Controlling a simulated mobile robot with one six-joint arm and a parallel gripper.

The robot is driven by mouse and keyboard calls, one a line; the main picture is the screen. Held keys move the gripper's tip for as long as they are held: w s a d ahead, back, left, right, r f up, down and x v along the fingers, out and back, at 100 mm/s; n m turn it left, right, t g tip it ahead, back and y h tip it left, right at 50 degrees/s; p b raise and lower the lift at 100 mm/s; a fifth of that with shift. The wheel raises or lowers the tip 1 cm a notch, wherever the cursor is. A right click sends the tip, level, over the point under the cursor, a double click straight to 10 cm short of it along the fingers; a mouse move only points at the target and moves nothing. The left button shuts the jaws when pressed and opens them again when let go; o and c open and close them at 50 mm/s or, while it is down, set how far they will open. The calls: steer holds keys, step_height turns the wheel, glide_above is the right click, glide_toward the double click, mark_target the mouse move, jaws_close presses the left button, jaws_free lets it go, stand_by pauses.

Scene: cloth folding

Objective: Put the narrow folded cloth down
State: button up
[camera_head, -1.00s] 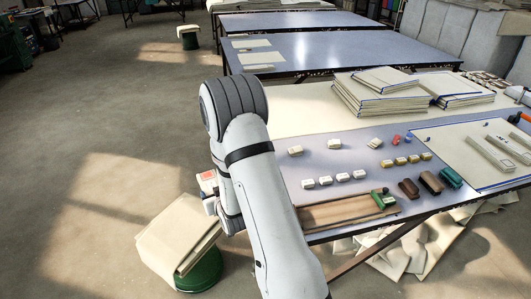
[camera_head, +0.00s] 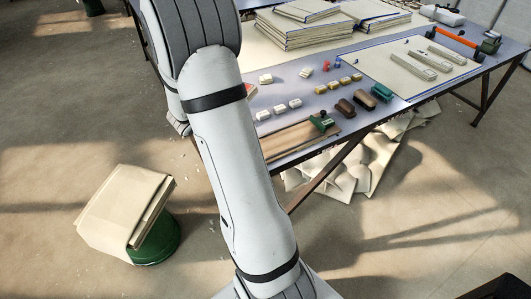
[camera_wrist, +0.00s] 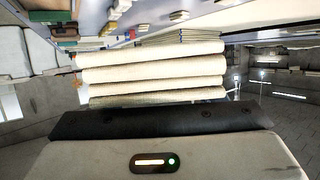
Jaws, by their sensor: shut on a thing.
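The narrow folded cloth (camera_wrist: 150,72) is cream, in several stacked layers with rounded folds, and shows across the middle of the wrist view. My gripper (camera_wrist: 160,108) is shut on it; a dark bar and a grey housing fill the bottom of that view. The fingertips are mostly hidden by the cloth. In the head view my own arm covers the gripper and the held cloth. How far the cloth is from any surface cannot be told.
The work table (camera_head: 300,97) at upper right holds stacked cloths (camera_head: 295,30), small blocks, brushes and a wooden board (camera_head: 295,140). A green stool (camera_head: 155,243) with a cream cloth (camera_head: 120,205) over it stands at lower left. Crumpled cloth (camera_head: 360,165) lies under the table. Open floor lies at lower right.

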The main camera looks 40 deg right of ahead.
steer(key=s+d+f+m+g+b, duration=0.1)
steer(key=s+d+m+g+b, duration=0.2)
steer(key=s+m+g, duration=0.3)
steer(key=s+g, duration=0.1)
steer(key=s, duration=0.3)
steer(key=shift+s+d+f+m+g+h, duration=0.3)
steer(key=shift+s+d+m+g, duration=0.1)
steer(key=shift+f, duration=0.1)
step_height(320, 180, down, 10)
steer(key=shift+r+b, duration=0.25)
steer(key=shift+b, duration=0.7)
steer(key=shift+f, duration=0.1)
steer(key=o, duration=1)
steer(key=shift+f, duration=0.1)
steer(key=shift+f+b, duration=0.15)
steer(key=shift+b, duration=0.5)
